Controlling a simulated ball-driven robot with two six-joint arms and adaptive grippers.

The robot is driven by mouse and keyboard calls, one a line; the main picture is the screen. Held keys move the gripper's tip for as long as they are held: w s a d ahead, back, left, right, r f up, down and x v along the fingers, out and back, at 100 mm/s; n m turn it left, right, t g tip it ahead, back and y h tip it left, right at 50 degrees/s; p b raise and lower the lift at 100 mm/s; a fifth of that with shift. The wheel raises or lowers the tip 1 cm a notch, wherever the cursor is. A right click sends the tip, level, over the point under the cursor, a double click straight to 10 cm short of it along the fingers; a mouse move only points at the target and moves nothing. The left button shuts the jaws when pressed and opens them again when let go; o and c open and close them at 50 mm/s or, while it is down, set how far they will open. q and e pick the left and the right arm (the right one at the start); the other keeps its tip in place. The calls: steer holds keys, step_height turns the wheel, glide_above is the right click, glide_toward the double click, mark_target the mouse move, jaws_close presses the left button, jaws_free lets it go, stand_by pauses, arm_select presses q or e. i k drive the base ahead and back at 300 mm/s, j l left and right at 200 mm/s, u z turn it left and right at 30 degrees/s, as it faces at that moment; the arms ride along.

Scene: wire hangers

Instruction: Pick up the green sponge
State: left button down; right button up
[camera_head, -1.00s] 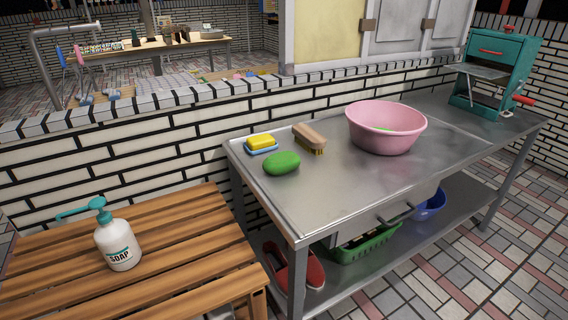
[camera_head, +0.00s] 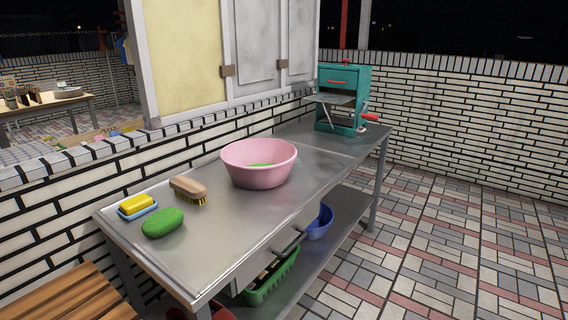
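A green oval sponge (camera_head: 163,222) lies on the near left part of the metal table (camera_head: 190,262). It sits in front of a yellow block (camera_head: 134,204) on a blue dish (camera_head: 137,213), and the two look close together. A wooden brush (camera_head: 188,188) lies behind it to the right. Something green (camera_head: 261,165) shows inside the pink basin (camera_head: 259,175); only a small part of it is visible. Neither of my grippers is in the head view.
A teal machine with a red handle (camera_head: 341,98) stands at the table's far end. A lower shelf holds a green basket (camera_head: 272,283) and a blue bowl (camera_head: 320,222). A wooden slatted bench (camera_head: 72,297) is at lower left. Tiled floor (camera_head: 440,240) is clear on the right.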

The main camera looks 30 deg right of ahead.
mark_target(162, 222)
steer(key=u, duration=0.7)
steer(key=i+l+u, duration=0.1)
steer(key=l+u, duration=0.6)
steer(key=u, duration=0.15)
steer(key=l+u, duration=0.4)
steer(key=i, duration=0.05)
